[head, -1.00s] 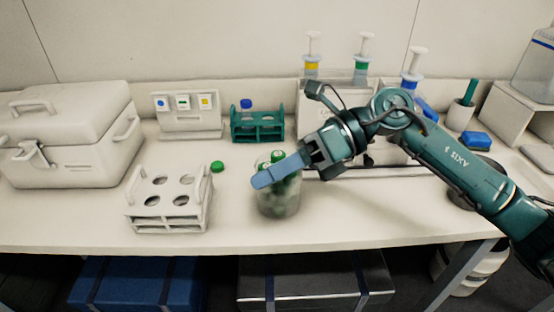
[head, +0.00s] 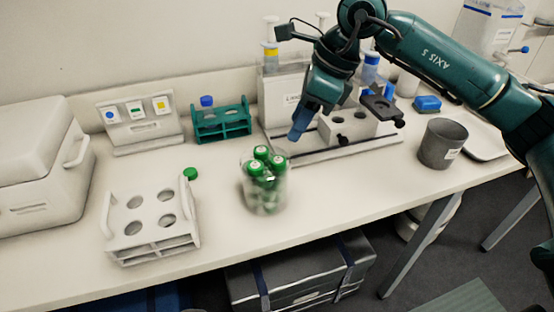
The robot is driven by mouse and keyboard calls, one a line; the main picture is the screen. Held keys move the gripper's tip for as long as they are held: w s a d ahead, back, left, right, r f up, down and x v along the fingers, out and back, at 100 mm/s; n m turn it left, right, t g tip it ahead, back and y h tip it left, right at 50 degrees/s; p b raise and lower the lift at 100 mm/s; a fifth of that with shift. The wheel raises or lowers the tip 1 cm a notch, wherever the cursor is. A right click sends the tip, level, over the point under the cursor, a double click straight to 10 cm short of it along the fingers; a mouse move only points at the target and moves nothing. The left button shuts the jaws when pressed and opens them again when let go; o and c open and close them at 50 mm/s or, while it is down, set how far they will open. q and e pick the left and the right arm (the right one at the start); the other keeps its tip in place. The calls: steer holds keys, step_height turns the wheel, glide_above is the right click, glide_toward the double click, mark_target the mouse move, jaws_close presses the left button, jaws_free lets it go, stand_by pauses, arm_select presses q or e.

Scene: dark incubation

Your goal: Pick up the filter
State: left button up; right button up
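I cannot tell for certain which thing is the filter. A grey-white block stand (head: 350,128) with holes and a dark flat piece (head: 382,104) stand on a tray behind the right part of the bench. My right gripper (head: 300,128), with blue fingers pointing down, hangs in front of the white syringe holder (head: 284,100), left of the block. Its fingers overlap side-on, so their opening is hidden. I see nothing clearly held in it. My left gripper is out of view.
A clear jar of green-capped tubes (head: 265,182) stands below the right gripper. A white rack (head: 152,220), a teal rack (head: 222,124) and a white box (head: 35,165) are to the left. A grey cup (head: 440,143) is at the right.

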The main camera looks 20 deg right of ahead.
mark_target(278, 157)
steer(key=x, duration=0.3)
steer(key=shift+a+f, duration=0.15)
steer(key=shift+p+x, duration=1.05)
steer(key=shift+x, duration=1.65)
steer(key=shift+c, duration=0.3)
steer(key=c, duration=0.7)
